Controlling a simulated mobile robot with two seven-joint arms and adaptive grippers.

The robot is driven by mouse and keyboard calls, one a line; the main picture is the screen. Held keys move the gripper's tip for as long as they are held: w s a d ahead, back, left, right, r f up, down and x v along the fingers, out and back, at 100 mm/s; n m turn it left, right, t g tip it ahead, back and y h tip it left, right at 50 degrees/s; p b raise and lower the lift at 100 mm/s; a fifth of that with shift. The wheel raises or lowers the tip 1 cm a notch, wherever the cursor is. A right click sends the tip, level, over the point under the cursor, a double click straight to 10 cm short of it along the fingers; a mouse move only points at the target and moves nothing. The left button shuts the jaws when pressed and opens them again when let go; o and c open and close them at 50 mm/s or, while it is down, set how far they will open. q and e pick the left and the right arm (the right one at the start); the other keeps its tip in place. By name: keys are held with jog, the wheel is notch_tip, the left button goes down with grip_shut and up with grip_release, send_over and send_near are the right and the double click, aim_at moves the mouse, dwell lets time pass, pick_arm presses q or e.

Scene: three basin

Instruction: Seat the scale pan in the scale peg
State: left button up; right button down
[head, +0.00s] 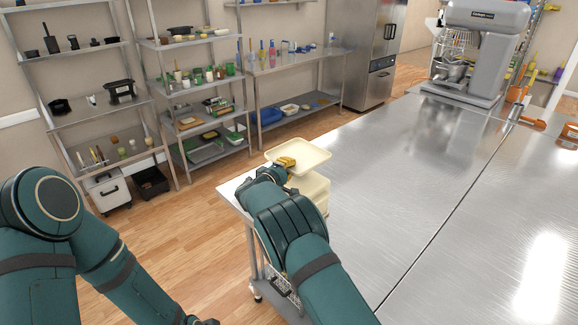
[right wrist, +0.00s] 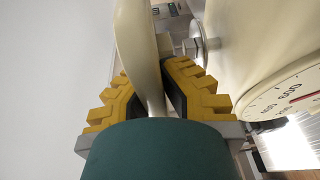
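The scale pan (head: 308,155) is a shallow cream tray with a raised rim. My right gripper (head: 285,163) is shut on its left edge in the head view. In the right wrist view, the pan's rim (right wrist: 137,45) runs between the yellow fingers. The pan is above the cream scale body (head: 315,192), which also shows in the right wrist view (right wrist: 258,45) with part of its round dial. A metal disc-topped piece, apparently the scale peg (right wrist: 200,46), stands out from the body, apart from the pan there.
A grey mixer (head: 480,50) stands at the table's far end. Shelves (head: 195,90) with kitchenware line the wall. Much of the steel table is bare.

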dwell(0.5)
jog(key=shift+f, duration=0.15)
jog(key=shift+f+b, duration=0.4)
jog(key=shift+f, duration=0.85)
jog(key=c, duration=1.1)
grip_release()
jog(key=shift+o, duration=0.2)
jog(key=shift+a, duration=0.1)
jog(key=v, duration=1.2)
